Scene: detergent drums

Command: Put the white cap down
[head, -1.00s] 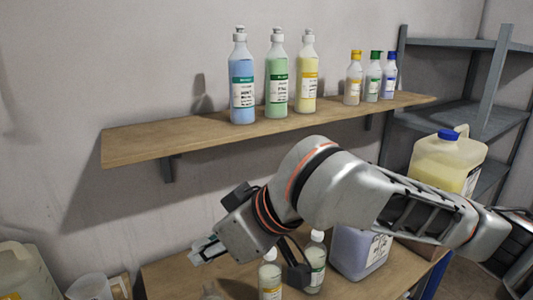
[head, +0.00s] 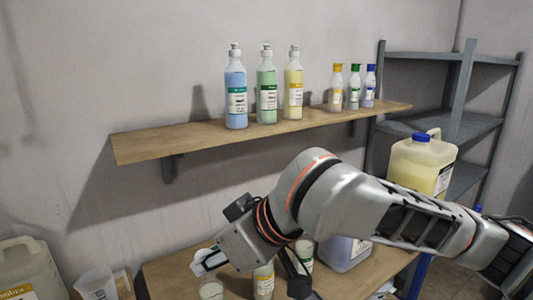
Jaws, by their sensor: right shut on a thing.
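My right gripper (head: 208,264) reaches in from the right over the lower wooden table (head: 165,272). It is shut on the white cap (head: 199,266), a pale round disc at its fingertips. The cap is held above the table, and the fingers partly cover it. An open-looking pale container (head: 210,290) stands just below the gripper, cut off by the bottom edge of the picture. My left gripper is not in view.
Small labelled bottles (head: 263,281) and a bluish jug (head: 345,253) stand close to my right arm. A clear measuring jug (head: 96,285) and a large canister (head: 30,270) are at the left. Several bottles stand on the wall shelf (head: 205,134). A yellowish canister (head: 420,166) is at the right.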

